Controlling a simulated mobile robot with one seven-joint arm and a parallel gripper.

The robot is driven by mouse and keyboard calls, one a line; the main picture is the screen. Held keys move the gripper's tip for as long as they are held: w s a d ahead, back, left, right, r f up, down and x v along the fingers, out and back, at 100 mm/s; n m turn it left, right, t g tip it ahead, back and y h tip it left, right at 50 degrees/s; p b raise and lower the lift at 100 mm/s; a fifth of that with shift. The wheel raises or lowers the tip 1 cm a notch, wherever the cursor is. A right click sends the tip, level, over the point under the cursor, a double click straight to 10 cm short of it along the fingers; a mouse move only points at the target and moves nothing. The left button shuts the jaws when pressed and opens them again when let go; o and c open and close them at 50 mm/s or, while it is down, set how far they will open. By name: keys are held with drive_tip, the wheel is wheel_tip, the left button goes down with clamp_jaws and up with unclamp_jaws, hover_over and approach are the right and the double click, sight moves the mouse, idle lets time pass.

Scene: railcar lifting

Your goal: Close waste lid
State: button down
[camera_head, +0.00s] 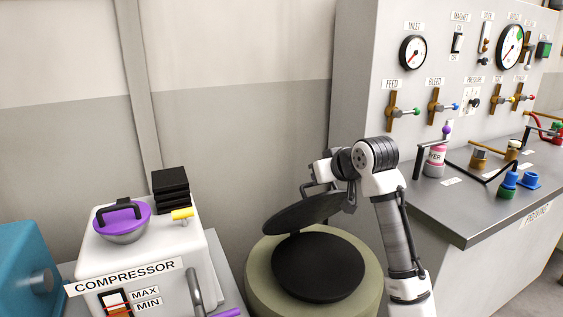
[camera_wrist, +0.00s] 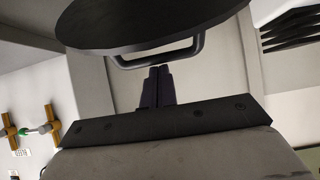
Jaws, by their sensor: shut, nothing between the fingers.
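The waste bin (camera_head: 262,268) is a squat olive-green drum with a dark round opening, standing on the floor at the lower middle of the head view. Its dark round lid (camera_head: 302,213) is tilted up, partly open above the opening. In the wrist view the lid (camera_wrist: 150,22) fills the top, with its handle (camera_wrist: 160,58) below it. My gripper (camera_wrist: 158,78) is shut and empty, its fingertips close to the handle. Whether they touch it, I cannot tell. In the head view my fingertips are largely hidden behind the lid and arm.
Left of the bin is a white compressor (camera_head: 155,255) with a purple-rimmed cap (camera_head: 122,222) and black stacked block (camera_head: 171,190). To the right are a grey workbench (camera_head: 475,190) and a panel (camera_head: 450,60) with gauges and valves. A wall stands close behind the bin.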

drive_tip(key=s+d+f+t+y+b, duration=0.1)
drive_tip(key=s+d+f+t+b, duration=0.1)
drive_tip(key=f+b, duration=0.4)
drive_tip(key=s+d+f+t+y+b, duration=0.1)
drive_tip(key=s+d+f+t+b, duration=0.1)
drive_tip(key=s+f+b, duration=0.4)
drive_tip(key=s+d+f+t+y+b, duration=0.1)
drive_tip(key=s+f+t+b, duration=0.3)
drive_tip(key=b, duration=0.7)
drive_tip(key=shift+s+d+f+t+y+b, duration=0.15)
drive_tip(key=shift+s+d+f, duration=0.1)
drive_tip(key=shift+s+f, duration=0.4)
drive_tip(key=shift+s+d+f+t+y+b, duration=0.2)
drive_tip(key=shift+s+f, duration=0.15)
drive_tip(key=shift+f, duration=0.45)
drive_tip(key=shift+s+f+b, duration=0.2)
drive_tip(key=shift+f+b, duration=0.45)
drive_tip(key=shift+f, duration=0.05)
drive_tip(key=shift+f, duration=0.15)
